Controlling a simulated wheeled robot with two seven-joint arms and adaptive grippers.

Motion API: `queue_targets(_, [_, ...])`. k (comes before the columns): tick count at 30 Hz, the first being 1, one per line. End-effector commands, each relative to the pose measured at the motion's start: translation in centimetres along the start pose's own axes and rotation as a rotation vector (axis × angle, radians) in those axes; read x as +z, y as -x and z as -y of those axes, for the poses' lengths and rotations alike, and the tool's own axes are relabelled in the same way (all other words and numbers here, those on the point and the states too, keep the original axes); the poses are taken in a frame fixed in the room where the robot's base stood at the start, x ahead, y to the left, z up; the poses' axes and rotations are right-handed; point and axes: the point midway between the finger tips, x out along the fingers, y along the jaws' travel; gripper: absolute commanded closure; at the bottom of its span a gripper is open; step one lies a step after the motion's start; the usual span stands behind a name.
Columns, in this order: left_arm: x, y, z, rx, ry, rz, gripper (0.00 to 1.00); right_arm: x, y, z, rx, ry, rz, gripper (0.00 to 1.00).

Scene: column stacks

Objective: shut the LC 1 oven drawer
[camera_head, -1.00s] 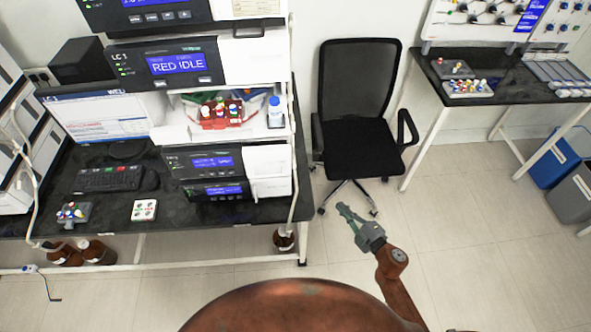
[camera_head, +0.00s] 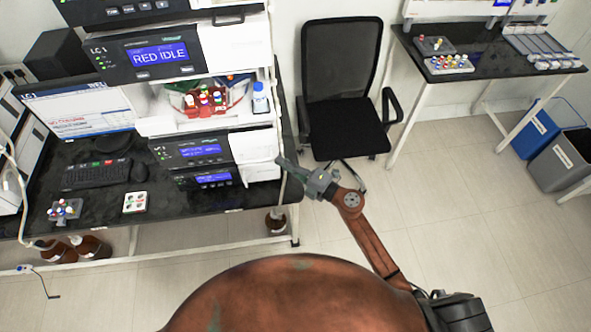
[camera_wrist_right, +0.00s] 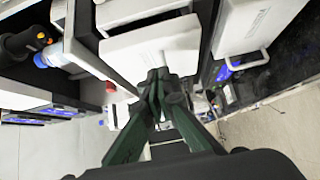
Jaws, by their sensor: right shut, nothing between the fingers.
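The LC 1 stack (camera_head: 122,60) stands at left on the black bench, its upper screen reading RED IDLE. In its lower part, a white front (camera_head: 254,145) sits to the right of a small lit panel, below the open bay; I cannot tell for certain that this is the oven drawer or how far out it is. My right gripper (camera_head: 281,163) is shut and empty, its tips close to the right side of that white front; contact cannot be told. In the right wrist view, the shut fingers (camera_wrist_right: 161,78) point at a white panel (camera_wrist_right: 155,46). My left gripper is not in view.
A black chair (camera_head: 343,85) stands right of the bench, close behind my right gripper. Brown bottles (camera_head: 90,247) stand under the bench. The floor at right is clear up to the bins (camera_head: 560,165).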

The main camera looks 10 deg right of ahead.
Motion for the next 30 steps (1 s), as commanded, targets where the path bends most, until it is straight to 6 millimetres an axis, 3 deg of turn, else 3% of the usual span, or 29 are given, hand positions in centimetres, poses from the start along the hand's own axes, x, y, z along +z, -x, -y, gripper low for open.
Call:
queue_targets(6, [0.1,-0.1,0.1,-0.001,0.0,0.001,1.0,2.0,-1.7,0.1,-0.001,0.0,0.003,1.0])
queue_targets(20, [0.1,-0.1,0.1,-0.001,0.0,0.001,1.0,2.5,-2.1,0.1,0.0,0.0,0.004,1.0])
queue_targets(30, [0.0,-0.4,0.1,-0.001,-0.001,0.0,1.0,4.6,-4.1,0.1,-0.001,0.0,0.005,1.0])
